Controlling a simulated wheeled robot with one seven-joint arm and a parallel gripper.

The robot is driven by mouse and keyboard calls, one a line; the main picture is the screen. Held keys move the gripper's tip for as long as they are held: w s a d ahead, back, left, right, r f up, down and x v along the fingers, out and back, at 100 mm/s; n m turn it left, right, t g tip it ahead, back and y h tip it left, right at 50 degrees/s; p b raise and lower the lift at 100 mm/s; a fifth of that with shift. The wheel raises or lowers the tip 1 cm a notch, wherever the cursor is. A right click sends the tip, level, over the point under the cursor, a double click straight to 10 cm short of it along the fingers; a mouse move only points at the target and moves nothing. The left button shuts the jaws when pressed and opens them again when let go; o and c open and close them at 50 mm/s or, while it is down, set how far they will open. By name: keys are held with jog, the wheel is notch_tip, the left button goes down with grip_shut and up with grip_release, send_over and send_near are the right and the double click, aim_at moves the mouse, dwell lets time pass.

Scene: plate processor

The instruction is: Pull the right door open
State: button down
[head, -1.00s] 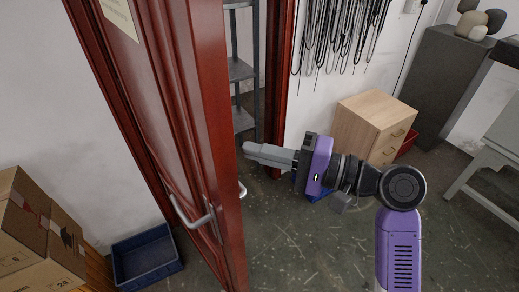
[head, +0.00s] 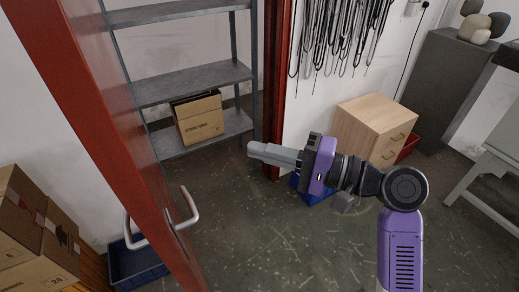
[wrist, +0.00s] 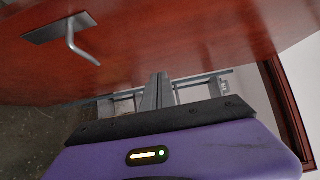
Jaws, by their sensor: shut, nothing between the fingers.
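The red-brown door (head: 95,110) stands wide open at the left of the head view, its edge toward me. Metal lever handles show on both faces, one on the doorway side (head: 190,212) and one on the outer side (head: 133,236). My gripper (head: 250,149) is shut and empty in the doorway, right of the door and clear of its handles. In the wrist view the door face (wrist: 180,40) spans the top, with a lever handle (wrist: 75,38) at upper left. The shut fingers (wrist: 158,88) point toward the shelf side.
A grey metal shelf (head: 190,88) with an open carton (head: 199,118) stands beyond the doorway. The red door frame (head: 277,95) is just behind my gripper. Cartons (head: 35,230) and a blue crate (head: 140,265) stand at lower left. A wooden drawer cabinet (head: 372,128) is at right.

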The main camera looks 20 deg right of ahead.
jog(key=s+d+b, duration=0.1)
jog(key=s+d, duration=0.2)
jog(key=s, duration=0.4)
jog(key=shift+s+b, duration=0.4)
